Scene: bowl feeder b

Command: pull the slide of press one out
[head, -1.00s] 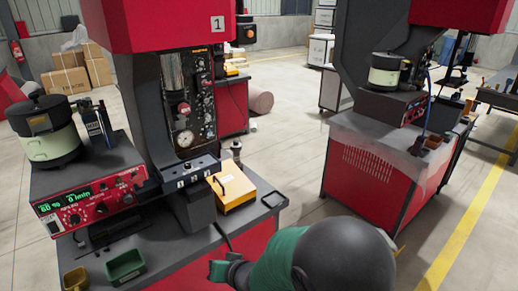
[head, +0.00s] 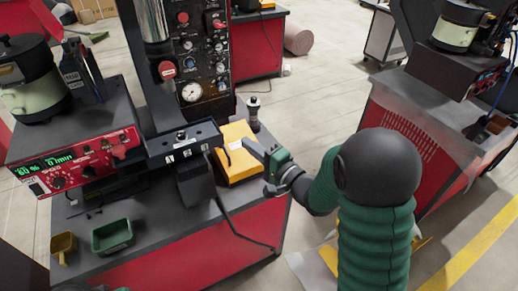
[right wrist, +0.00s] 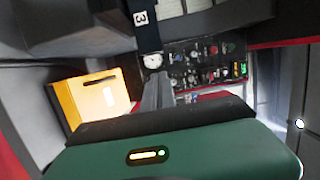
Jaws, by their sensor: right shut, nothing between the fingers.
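Press one is the red and dark machine on the left; its black column (head: 152,85) rises behind the bench. A dark horizontal slide bar (head: 184,148) with small white labels and a knob on top sits at its front. My left gripper is not in view.
A green bin (head: 112,237) and a small yellow bin (head: 63,246) stand on the bench's front left. A red control box (head: 80,165) is left of the slide. A small dark post (head: 254,112) stands behind the yellow box. A second red machine (head: 420,140) stands right.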

